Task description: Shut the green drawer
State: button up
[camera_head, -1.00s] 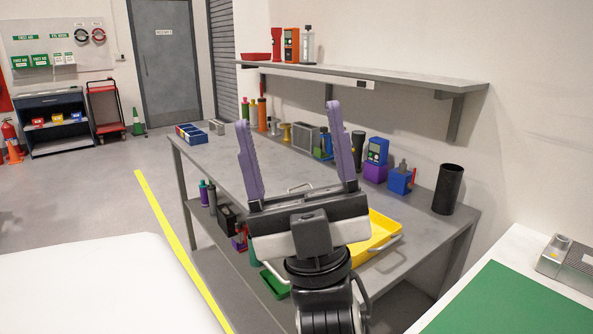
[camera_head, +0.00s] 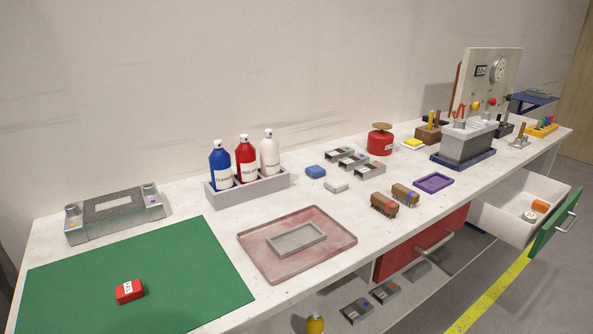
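The green drawer (camera_head: 554,222) is under the right part of the white workbench and stands pulled out. Its green front has a bar handle (camera_head: 566,222) and faces the lower right. Its white inside shows an orange block (camera_head: 540,206) and a small white round item (camera_head: 530,216). My gripper is not in the head view now, so its state is hidden.
A shut red drawer (camera_head: 420,247) with a bar handle is left of the green one. The white bench top (camera_head: 200,290) holds bottles, brushes, trays and a green mat (camera_head: 130,285). Floor with a yellow line (camera_head: 490,295) is clear before the drawers.

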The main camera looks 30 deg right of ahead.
aim_at(498, 210)
jog(key=z, duration=2.3)
jog(key=i+l, duration=0.15)
jog(key=i, duration=0.25)
jog(key=i+l, duration=0.2)
jog(key=i, duration=0.2)
jog(key=i+l, duration=0.15)
jog(key=i, duration=0.25)
jog(key=u, duration=0.05)
